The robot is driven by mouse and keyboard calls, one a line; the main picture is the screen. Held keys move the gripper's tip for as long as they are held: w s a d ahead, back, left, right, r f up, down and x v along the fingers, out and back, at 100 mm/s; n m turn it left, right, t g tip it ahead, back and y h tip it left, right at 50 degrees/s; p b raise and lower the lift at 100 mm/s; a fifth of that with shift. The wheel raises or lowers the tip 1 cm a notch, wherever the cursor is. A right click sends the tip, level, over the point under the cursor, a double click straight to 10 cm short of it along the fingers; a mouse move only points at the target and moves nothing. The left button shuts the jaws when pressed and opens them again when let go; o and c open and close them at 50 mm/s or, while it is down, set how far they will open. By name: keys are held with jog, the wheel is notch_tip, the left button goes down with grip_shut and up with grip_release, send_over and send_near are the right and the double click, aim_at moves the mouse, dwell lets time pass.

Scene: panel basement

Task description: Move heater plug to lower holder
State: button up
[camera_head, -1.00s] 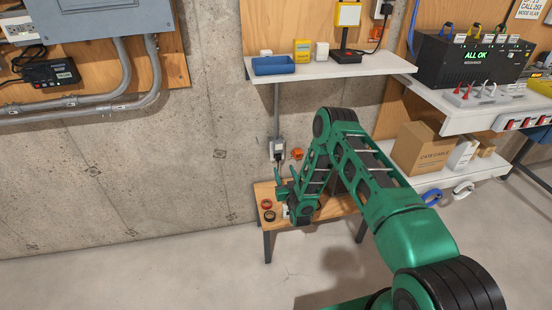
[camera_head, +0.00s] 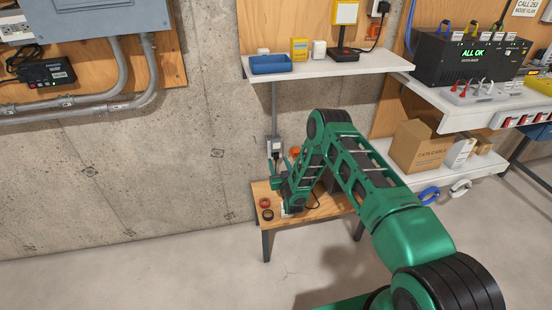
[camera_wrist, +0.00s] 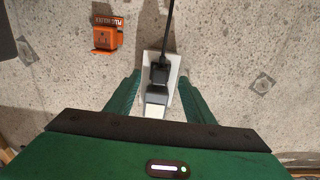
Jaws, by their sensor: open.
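A black plug (camera_wrist: 159,72) with a black cord sits at a pale wall outlet plate (camera_wrist: 175,72) in the wrist view. A grey block (camera_wrist: 156,94) with a pale end adjoins it on the side nearer my gripper. An orange holder (camera_wrist: 104,35) with lettering is on the wall to the left in the wrist view; it shows right of the outlet (camera_head: 274,147) in the head view (camera_head: 295,152). My gripper (camera_wrist: 156,88) is open, its green fingers on either side of the grey block and plug, apart from them. In the head view my gripper (camera_head: 279,168) is just below the outlet.
A small wooden bench (camera_head: 325,207) stands below, with a red ring (camera_head: 265,202) and a dark ring (camera_head: 267,214) on its left. A white shelf (camera_head: 330,66) above holds a blue tray (camera_head: 271,64) and small boxes. My arm hides part of the bench.

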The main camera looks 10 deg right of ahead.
aim_at(277, 158)
jog(key=shift+w, duration=1.6)
grip_shut()
jog(key=shift+s, duration=2.95)
